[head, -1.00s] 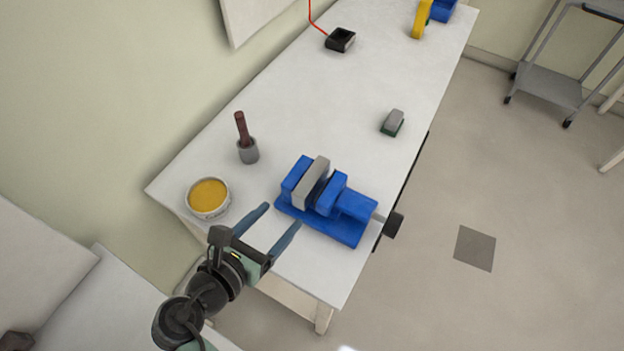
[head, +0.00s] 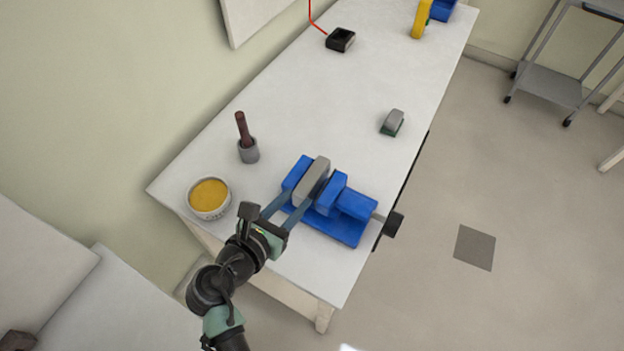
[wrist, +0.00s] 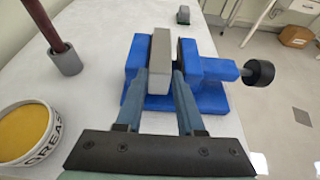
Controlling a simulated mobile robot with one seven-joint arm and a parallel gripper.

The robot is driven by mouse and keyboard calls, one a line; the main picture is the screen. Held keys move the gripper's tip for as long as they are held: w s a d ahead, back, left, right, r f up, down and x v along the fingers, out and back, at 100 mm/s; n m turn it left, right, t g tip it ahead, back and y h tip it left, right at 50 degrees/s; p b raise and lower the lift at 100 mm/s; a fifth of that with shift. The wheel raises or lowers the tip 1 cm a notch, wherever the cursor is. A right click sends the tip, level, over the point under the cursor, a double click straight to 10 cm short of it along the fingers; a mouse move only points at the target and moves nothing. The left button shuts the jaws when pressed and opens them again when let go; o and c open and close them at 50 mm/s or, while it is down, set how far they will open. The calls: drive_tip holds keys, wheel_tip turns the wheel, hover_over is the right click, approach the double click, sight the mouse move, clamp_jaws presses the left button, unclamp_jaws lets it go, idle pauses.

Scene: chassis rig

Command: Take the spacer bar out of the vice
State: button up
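The blue vice (head: 342,230) stands near the bench's front edge; it also shows in the wrist view (wrist: 215,98). A narrow gap shows between the bar and the right jaw. My gripper (head: 305,190) reaches into the vice from the front left, one finger on each side of the bar. The fingers (wrist: 161,80) look shut on the bar. Their tips are partly hidden by the bar and jaws.
A grease tin (head: 209,198) and a grey cup with a brown handle in it (head: 248,151) stand left of the vice. The vice's dark handle knob (head: 394,224) overhangs the right edge. A grey and green block (head: 393,122) lies farther back, with bare bench around it.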

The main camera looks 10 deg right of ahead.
clamp_jaws()
drive_tip(key=shift+r, duration=0.1)
